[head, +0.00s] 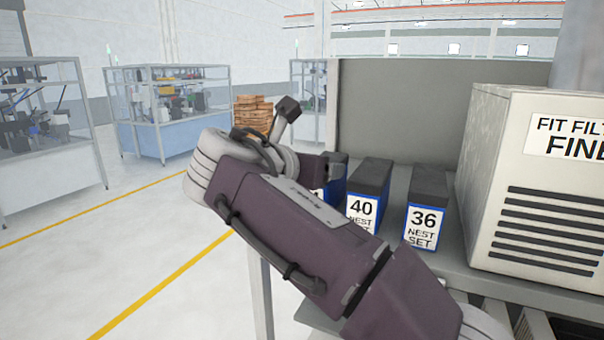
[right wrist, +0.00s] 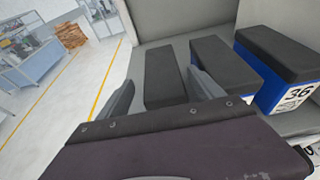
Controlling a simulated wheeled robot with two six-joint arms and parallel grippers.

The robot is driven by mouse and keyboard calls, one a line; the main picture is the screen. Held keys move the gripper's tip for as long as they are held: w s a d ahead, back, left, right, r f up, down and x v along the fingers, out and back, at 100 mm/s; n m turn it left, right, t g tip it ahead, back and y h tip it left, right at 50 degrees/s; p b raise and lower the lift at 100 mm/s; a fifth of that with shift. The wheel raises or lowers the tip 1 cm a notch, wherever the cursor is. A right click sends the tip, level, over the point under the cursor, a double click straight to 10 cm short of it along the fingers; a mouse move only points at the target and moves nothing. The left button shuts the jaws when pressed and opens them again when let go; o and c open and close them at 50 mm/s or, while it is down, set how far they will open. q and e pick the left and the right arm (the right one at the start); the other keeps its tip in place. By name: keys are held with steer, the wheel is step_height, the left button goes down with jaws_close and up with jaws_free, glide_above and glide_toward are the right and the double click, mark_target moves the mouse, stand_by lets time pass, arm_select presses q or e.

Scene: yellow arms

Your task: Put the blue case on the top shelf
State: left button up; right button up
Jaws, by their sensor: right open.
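Three blue cases with dark grey tops stand in a row on a grey shelf (head: 450,262). The leftmost case (head: 338,185) is mostly hidden behind my right arm in the head view. The middle case (head: 371,180) is labelled "40 NEST SET" and the right case (head: 428,186) "36 NEST SET". In the right wrist view, my right gripper (right wrist: 162,80) is open, with one finger on each side of the leftmost case (right wrist: 165,82). Its right finger is in or over the gap beside the middle case (right wrist: 226,66). Contact cannot be told. My left gripper is out of view.
A large beige box (head: 540,180) marked "FIT FILT... FINE" stands right of the cases. A grey panel (head: 420,105) rises behind them. Glass-sided work cells (head: 168,105) and a brown stack (head: 253,115) stand far off. The floor at left is clear.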

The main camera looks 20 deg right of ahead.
steer(key=v, duration=0.6)
steer(key=shift+a, duration=0.2)
